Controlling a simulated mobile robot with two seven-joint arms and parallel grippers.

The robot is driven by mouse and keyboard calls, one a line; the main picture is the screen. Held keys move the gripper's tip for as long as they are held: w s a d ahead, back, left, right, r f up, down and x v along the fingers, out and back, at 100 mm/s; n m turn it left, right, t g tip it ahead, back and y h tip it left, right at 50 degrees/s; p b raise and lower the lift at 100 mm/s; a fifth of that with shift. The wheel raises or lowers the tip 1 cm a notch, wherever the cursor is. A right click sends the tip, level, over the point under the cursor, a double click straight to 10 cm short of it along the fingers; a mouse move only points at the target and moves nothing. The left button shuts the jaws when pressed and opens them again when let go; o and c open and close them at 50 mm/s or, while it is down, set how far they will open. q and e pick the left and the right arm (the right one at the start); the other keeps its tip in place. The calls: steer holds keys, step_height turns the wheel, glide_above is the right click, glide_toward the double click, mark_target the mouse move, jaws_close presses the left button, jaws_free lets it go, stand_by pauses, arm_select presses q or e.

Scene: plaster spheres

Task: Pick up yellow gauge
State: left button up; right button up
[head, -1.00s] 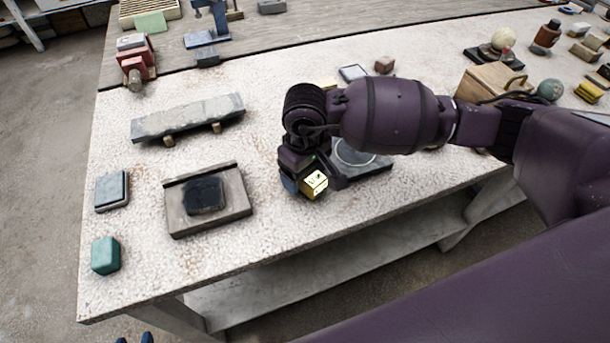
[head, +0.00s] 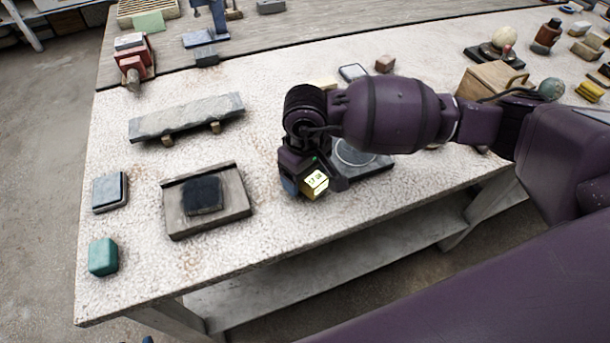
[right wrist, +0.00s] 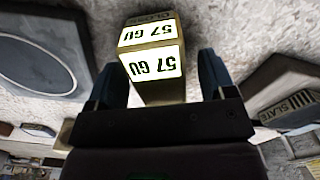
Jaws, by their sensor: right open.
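The yellow gauge (head: 315,183) is a small yellow block with bright faces marked "57 GU". It is at the front part of the stone-topped table. In the right wrist view the gauge (right wrist: 152,62) sits between the two fingers of my right gripper (right wrist: 165,85). The fingers are open, with a visible gap on the right side of the gauge. In the head view my right gripper (head: 314,184) is over the gauge and hides part of it. My left gripper is in neither view.
A dark square plate with a ring (head: 366,160) lies close right of the gripper. A wooden tray (head: 238,206) with a dark block is to its left. A slate slab (head: 186,118) lies on supports further back. A teal block (head: 103,257) is near the front left corner.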

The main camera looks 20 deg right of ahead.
steer(key=c, duration=1.2)
steer(key=shift+r+p, duration=0.35)
steer(key=shift+r, duration=0.05)
steer(key=shift+r+p, duration=0.4)
steer(key=shift+r, duration=9.5)
